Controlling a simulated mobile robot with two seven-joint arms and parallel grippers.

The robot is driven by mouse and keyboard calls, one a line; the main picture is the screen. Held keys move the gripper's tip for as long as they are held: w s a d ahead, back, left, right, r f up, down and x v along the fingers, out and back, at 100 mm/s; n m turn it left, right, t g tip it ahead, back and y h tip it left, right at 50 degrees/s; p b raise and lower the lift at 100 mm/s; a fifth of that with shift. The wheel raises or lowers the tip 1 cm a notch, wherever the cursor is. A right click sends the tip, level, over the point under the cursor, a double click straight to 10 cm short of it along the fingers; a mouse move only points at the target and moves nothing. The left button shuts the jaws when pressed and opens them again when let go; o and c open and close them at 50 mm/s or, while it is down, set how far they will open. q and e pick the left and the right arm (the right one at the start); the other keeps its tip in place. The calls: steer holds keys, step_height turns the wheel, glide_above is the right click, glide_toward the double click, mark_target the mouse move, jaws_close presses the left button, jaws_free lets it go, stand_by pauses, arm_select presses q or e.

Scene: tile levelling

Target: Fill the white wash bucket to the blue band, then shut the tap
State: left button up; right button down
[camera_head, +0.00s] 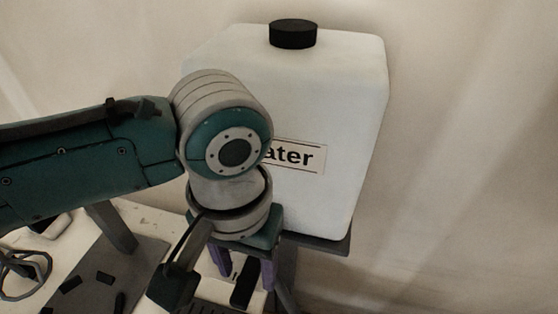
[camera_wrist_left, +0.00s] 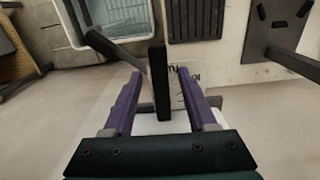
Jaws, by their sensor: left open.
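A white water container (camera_head: 335,95) with a black cap (camera_head: 293,34) and a partly hidden label reading "ater" stands behind my left arm. My left gripper (camera_head: 246,278) points down in front of its lower part. In the left wrist view its purple fingers (camera_wrist_left: 160,74) are open on either side of an upright black bar (camera_wrist_left: 159,85), perhaps the tap's lever, with a gap at each side. A pale-rimmed tub (camera_wrist_left: 156,22) with a bluish grid inside is at the top left; I cannot tell if it is the wash bucket. No blue band or water level is clear. My right gripper is out of view.
A black ribbed grate (camera_wrist_left: 195,22) lies beyond the fingers. A dark plate with a post (camera_wrist_left: 262,30) stands at the upper right. A pale wall is behind.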

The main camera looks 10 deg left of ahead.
arm_select(q)
steer(key=shift+f, duration=0.3)
jaws_close()
stand_by(0.3)
stand_by(1.0)
